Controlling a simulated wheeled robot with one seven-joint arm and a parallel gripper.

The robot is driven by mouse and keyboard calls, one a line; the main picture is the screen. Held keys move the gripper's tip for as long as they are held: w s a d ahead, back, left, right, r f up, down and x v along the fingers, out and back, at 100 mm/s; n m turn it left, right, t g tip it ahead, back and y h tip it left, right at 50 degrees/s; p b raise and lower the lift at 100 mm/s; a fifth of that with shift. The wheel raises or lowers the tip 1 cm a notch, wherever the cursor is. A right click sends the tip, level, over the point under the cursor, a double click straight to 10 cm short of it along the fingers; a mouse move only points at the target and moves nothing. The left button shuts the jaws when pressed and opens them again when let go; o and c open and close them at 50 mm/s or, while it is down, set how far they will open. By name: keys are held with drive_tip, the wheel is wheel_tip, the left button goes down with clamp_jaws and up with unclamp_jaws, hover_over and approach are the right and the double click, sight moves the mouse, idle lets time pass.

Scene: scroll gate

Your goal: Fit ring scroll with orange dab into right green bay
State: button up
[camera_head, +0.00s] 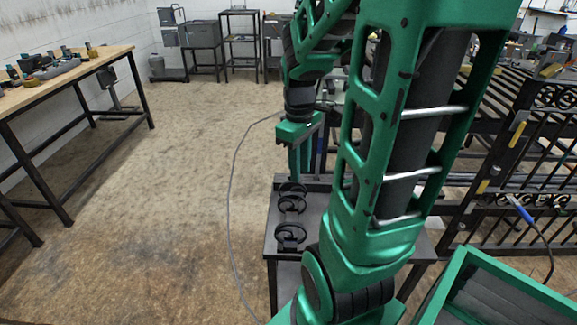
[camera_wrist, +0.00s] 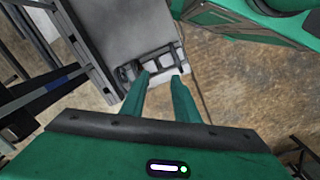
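My gripper (camera_wrist: 160,77) points down over a small dark table (camera_head: 284,250) in the head view, its two green fingers apart with a gap between the tips. Several dark curled and ring-shaped scrolls (camera_head: 291,236) lie in a row on the table's left part. In the wrist view, a dark framed piece (camera_wrist: 158,60) lies on a grey surface just beyond the fingertips; I cannot tell which scroll it is. Nothing is seen between the fingers. I see no orange dab. The black barred gate (camera_head: 500,209) stands at the right; I cannot make out a green bay on it.
A green-rimmed tray (camera_head: 447,285) is at the bottom right. A wooden workbench (camera_head: 70,73) with tools is at the left. A grey cable (camera_head: 232,165) runs across the floor beside the small table. The floor at left centre is clear. My arm hides part of the table and gate.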

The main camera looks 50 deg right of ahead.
drive_tip(key=w+d+f+n, duration=0.5)
drive_tip(key=w+f+n, duration=0.1)
drive_tip(key=w, duration=0.1)
drive_tip(key=shift+y, duration=0.3)
drive_tip(key=shift+w+f, duration=0.1)
drive_tip(key=shift+f, duration=5.8)
drive_tip(key=shift+n, duration=0.3)
clamp_jaws()
drive_tip(key=shift+w+d+r, duration=0.1)
drive_tip(key=shift+r, duration=1.45)
wheel_tip(320, 180, up, 9)
